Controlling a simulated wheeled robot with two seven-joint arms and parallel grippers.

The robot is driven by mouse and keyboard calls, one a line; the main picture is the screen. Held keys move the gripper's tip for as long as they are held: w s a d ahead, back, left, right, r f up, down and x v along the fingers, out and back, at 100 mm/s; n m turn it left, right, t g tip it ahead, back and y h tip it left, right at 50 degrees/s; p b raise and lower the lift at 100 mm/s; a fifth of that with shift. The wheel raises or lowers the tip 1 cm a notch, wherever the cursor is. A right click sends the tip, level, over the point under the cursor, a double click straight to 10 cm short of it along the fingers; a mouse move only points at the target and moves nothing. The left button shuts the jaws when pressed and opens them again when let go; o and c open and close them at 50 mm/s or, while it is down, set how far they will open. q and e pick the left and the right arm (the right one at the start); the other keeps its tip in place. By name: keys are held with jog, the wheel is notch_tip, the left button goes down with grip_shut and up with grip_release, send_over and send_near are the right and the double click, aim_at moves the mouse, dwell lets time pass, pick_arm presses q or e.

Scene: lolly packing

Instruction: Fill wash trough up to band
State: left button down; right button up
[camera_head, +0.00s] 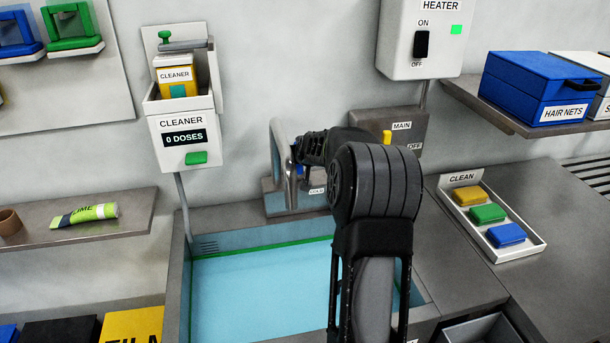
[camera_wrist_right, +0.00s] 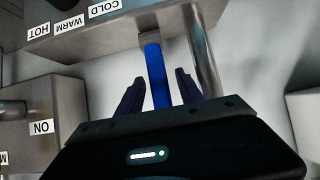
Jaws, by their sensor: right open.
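The wash trough (camera_head: 175,290) holds light blue water (camera_head: 255,295). A green band (camera_head: 265,249) runs along its back wall, and the water surface shows close below it. The tap spout (camera_head: 277,160) stands over the trough's back. My right gripper (camera_wrist_right: 158,92) is open in the right wrist view, with one finger on each side of a blue lever (camera_wrist_right: 157,72). The lever hangs below a metal box labelled COLD, WARM and HOT (camera_wrist_right: 72,22). I cannot tell whether the fingers touch it. My right arm hides part of the tap and trough in the head view.
A cleaner dispenser (camera_head: 186,140) reading 0 DOSES hangs at the left. The MAIN valve box (camera_head: 412,128) and heater (camera_head: 424,60) are on the wall. A tray of coloured blocks (camera_head: 535,246) stands on the right counter. A shelf (camera_head: 130,220) juts out at left.

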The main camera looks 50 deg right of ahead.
jog(key=s+a+p, duration=0.3)
jog(key=s+a, duration=0.3)
jog(key=s, duration=0.2)
jog(key=shift+s+a+p, duration=0.15)
jog(key=shift+p, duration=0.2)
